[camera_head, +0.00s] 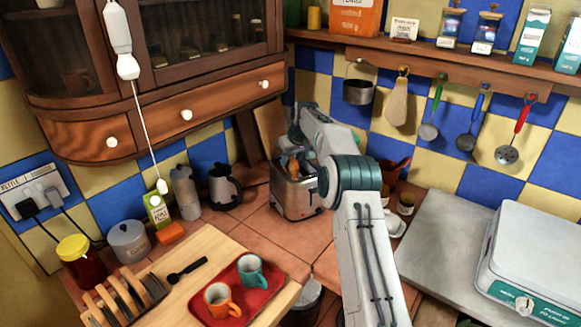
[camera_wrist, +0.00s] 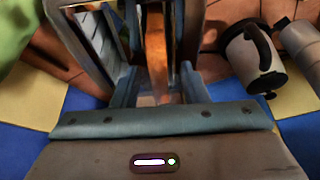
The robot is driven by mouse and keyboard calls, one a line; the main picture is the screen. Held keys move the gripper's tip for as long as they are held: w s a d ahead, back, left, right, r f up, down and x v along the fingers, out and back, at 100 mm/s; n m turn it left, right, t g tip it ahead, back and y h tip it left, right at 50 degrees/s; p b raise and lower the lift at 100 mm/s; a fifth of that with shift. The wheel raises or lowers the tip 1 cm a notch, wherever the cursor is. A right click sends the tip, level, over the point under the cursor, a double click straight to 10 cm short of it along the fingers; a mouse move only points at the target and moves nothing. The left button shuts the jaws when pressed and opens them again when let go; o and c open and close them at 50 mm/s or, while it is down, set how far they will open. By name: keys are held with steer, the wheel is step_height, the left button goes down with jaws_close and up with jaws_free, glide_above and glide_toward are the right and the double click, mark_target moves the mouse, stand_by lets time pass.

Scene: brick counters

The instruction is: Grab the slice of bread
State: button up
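A silver toaster (camera_head: 297,198) stands on the tiled counter against the back wall. A brown slice of bread (camera_head: 289,164) sticks up from its top. In the wrist view the slice of bread (camera_wrist: 157,50) shows edge-on as a narrow strip in the toaster (camera_wrist: 88,35). My gripper (camera_wrist: 157,88) is over the toaster, with one finger on each side of the slice. The fingers are apart, and gaps show between them and the bread. In the head view my arm partly hides the gripper and the toaster's top.
A kettle (camera_head: 222,186) and a grey flask (camera_head: 185,193) stand left of the toaster. Cups (camera_head: 407,203) stand right of it behind my arm. A wooden board (camera_head: 195,249) holds a red tray (camera_head: 259,299) with two mugs. A wall cabinet (camera_head: 190,115) overhangs the left side.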

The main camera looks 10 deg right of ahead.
steer(key=shift+w+a+f, duration=0.1)
steer(key=shift+w+f, duration=0.05)
steer(key=shift+f, duration=0.3)
jaws_close()
steer(key=shift+r, duration=0.15)
